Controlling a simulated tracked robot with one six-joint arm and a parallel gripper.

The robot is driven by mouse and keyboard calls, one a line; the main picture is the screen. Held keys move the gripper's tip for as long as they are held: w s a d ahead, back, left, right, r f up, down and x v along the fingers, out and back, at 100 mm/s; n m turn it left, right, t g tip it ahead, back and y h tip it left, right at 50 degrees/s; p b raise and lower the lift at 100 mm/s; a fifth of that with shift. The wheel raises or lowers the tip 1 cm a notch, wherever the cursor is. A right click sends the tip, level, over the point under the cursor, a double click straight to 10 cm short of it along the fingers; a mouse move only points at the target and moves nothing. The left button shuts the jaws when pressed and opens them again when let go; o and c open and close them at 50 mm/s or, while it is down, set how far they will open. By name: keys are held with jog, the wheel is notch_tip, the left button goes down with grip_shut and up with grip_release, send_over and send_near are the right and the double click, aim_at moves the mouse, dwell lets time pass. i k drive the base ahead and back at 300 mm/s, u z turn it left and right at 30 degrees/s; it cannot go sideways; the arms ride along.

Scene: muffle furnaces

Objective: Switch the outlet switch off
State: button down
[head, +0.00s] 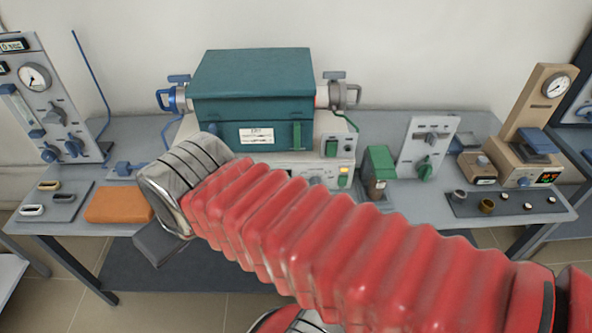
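A teal box furnace (255,85) stands on a pale base at the middle of the bench. A pale upright panel (412,145) to the right carries a grey handle and a green knob (425,167). No readable label shows which is the outlet switch. My gripper (160,243) shows only as a dark part below my wrist, at the bench's front left; its fingers cannot be made out.
My red arm crosses in front of the furnace base and hides part of the bench. An orange block (119,205) lies left of my wrist. A gauge panel (52,105) stands far left, a tan gauge unit (535,120) far right. A green device (379,165) stands right of the base.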

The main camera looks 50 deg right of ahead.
aim_at(342, 181)
jog(key=z, duration=1.65)
jog(key=k, duration=0.25)
jog(key=z, duration=0.45)
